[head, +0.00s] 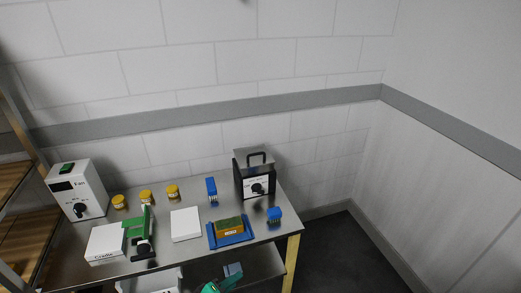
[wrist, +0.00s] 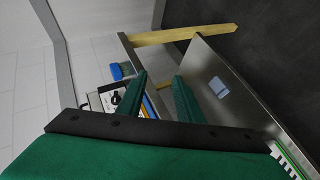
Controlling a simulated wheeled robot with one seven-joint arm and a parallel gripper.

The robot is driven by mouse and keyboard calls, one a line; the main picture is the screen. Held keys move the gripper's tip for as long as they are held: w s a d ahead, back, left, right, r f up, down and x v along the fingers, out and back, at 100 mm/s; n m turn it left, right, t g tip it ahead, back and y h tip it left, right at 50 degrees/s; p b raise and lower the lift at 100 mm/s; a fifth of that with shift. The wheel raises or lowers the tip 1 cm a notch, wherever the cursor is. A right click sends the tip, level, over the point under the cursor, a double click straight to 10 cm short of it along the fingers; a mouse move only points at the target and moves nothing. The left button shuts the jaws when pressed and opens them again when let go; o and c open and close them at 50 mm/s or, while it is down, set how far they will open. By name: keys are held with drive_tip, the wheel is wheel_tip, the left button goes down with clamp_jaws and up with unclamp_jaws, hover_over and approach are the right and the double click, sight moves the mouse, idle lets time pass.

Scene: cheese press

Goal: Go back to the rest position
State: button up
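My gripper (wrist: 159,76) shows in the wrist view with two green fingers apart and nothing between them. In the head view only a green part of it (head: 212,287) shows at the bottom edge, in front of the table, and its fingertips cannot be made out there. The steel table (head: 190,252) stands behind it. A small light blue block (wrist: 218,87) lies on a steel surface to the right of the fingers in the wrist view, apart from them.
The table carries a white machine (head: 77,190), several yellow jars (head: 172,191), a green-and-black device (head: 143,232), white boxes (head: 185,224), a blue tray (head: 230,241) with a green-orange block, blue brushes (head: 274,215) and a handled black-and-white box (head: 258,186). Dark floor (head: 355,250) at right is clear.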

drive_tip(key=s+f+m+y, duration=0.1)
drive_tip(key=s+f+y, duration=0.3)
drive_tip(key=s, duration=0.6)
drive_tip(key=s+f+m+y, duration=0.1)
drive_tip(key=s+f+y, duration=0.25)
drive_tip(key=s, duration=0.65)
drive_tip(key=s+d+r+m+t, duration=0.2)
drive_tip(key=s+d+r, duration=0.3)
drive_tip(key=s+r, duration=0.3)
drive_tip(key=s+d+r+m+t, duration=0.3)
drive_tip(key=s+d+r, duration=0.2)
drive_tip(key=s+r, duration=0.3)
wheel_tip(320, 180, up, 3)
drive_tip(key=shift+s+r+m+t, duration=0.15)
drive_tip(key=shift+s+m+t, duration=0.15)
drive_tip(key=shift+s, duration=0.05)
